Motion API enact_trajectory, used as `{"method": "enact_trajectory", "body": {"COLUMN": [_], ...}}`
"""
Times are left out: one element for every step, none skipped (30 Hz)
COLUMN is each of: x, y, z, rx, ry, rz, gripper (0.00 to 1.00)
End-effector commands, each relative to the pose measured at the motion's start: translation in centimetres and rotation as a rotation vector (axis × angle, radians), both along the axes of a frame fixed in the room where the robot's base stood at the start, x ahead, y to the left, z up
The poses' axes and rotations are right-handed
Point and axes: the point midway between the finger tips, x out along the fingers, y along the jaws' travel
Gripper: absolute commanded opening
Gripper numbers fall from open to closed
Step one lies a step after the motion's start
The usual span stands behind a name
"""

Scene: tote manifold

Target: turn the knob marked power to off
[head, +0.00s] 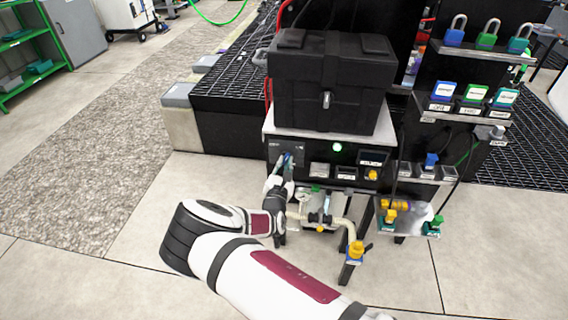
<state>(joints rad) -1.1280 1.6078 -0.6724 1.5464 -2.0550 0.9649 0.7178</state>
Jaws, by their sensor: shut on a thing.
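A dark control panel (312,151) is set in the front of the stand, below a black case. My gripper (284,163) reaches the left end of this panel from the front. It is shut on a small knob there. The fingers cover most of the knob, so its pointer and setting cannot be read. The panel's lettering is too small to read, so the power mark cannot be made out. A green light (337,147) glows on the panel, right of my gripper.
The black case (330,75) sits on top of the stand. Small labelled boxes and pipes with a yellow valve handle (356,249) are right of and below my gripper. Padlocks (487,34) stand on a shelf at the right. The floor at the left is open.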

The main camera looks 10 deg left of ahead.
Motion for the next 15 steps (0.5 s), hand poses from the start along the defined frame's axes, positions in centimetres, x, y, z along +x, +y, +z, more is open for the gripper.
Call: {"method": "enact_trajectory", "body": {"x": [0.0,0.0,-0.01,-0.01,-0.01,-0.01,-0.01,-0.01,-0.01,-0.01,-0.01,0.0,0.0,0.0,0.0], "y": [-0.04,-0.05,-0.04,-0.04,-0.05,-0.05,-0.04,-0.05,-0.05,-0.06,-0.06,-0.06,-0.06,-0.07,-0.07], "z": [0.02,0.01,-0.01,-0.01,-0.02,-0.02,-0.03,-0.03,-0.04,-0.05,-0.05,-0.06,-0.06,-0.06,-0.06], "rx": [-0.043,-0.071,-0.11,-0.139,-0.167,-0.205,-0.234,-0.262,-0.301,-0.329,-0.358,-0.396,-0.424,-0.453,-0.491], "ry": [0.003,0.004,0.005,0.006,0.007,0.008,0.009,0.01,0.011,0.012,0.014,0.016,0.016,0.018,0.018], "rz": [-0.001,-0.001,-0.001,-0.001,0.0,0.0,0.0,0.0,0.0,0.0,0.001,0.001,0.0,0.001,0.0], "gripper": [0.0,0.0,0.0,0.0,0.0,0.0,0.0,0.0,0.0,0.0,0.0,0.0,0.0,0.0,0.0]}}
